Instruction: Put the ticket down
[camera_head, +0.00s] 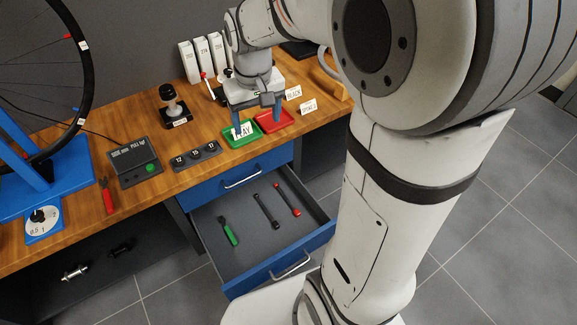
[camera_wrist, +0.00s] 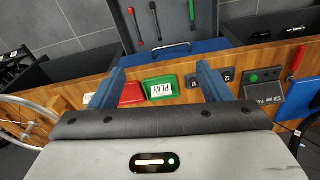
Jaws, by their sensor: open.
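The ticket (camera_head: 242,130), a white card printed with what reads like PLAY, lies in the green tray (camera_head: 231,142). It also shows in the wrist view (camera_wrist: 160,89), flat on the green tray (camera_wrist: 149,80). My gripper (camera_head: 260,127) is over the green and red trays, with its two blue fingers spread wide. In the wrist view my gripper (camera_wrist: 161,78) is open, with nothing between its fingers; the ticket shows between them, apart from both. One finger hides part of the trays in the head view.
A red tray (camera_head: 286,122) adjoins the green one. An open drawer (camera_head: 262,250) holding several tools juts out below the bench.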

